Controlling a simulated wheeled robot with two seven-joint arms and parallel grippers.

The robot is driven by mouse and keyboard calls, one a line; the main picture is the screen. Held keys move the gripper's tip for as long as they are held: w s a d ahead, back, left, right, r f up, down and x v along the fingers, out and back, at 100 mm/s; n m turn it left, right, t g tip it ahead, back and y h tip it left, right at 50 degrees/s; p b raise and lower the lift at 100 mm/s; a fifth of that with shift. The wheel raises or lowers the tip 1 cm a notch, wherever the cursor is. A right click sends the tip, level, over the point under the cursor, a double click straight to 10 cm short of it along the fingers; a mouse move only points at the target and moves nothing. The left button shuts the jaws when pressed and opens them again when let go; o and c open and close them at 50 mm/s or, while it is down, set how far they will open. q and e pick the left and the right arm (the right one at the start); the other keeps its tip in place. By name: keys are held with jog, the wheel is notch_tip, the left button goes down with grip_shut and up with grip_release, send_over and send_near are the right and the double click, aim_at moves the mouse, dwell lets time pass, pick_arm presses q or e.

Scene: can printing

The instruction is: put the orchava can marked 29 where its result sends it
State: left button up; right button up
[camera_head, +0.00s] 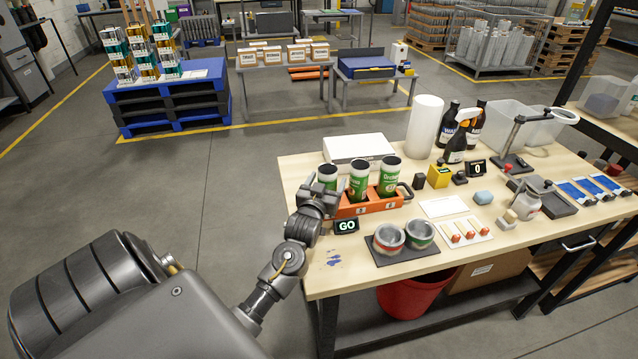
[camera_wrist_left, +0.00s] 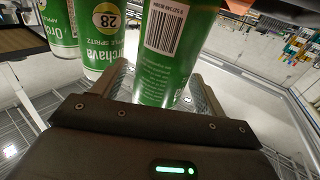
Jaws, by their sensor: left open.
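Three green and white Orchava cans stand upright in an orange carrier (camera_head: 343,210): a left can (camera_head: 327,172), a middle can (camera_head: 358,184) and a right can (camera_head: 389,178). My left gripper (camera_head: 318,194) is at the left can. In the left wrist view the nearest can (camera_wrist_left: 172,60) stands between the open fingers, its barcode side facing me and its number hidden. The can beside it (camera_wrist_left: 103,35) reads 28. A further can (camera_wrist_left: 60,25) shows only part of its label. I cannot make out a 29. My right gripper is not in view.
A small GO display (camera_head: 346,226) stands in front of the carrier. A dark tray (camera_head: 402,255) with two round cups, a white box (camera_head: 358,149), bottles and a yellow block (camera_head: 438,176) crowd the bench. A red bin (camera_head: 415,297) stands below. Blue pallets (camera_head: 165,94) with stacked cans are at back left.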

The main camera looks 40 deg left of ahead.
pick_arm(q)
jog(key=b+v, duration=0.1)
jog(key=v, duration=0.8)
jog(key=shift+s+b, duration=0.3)
jog(key=shift+b, duration=0.1)
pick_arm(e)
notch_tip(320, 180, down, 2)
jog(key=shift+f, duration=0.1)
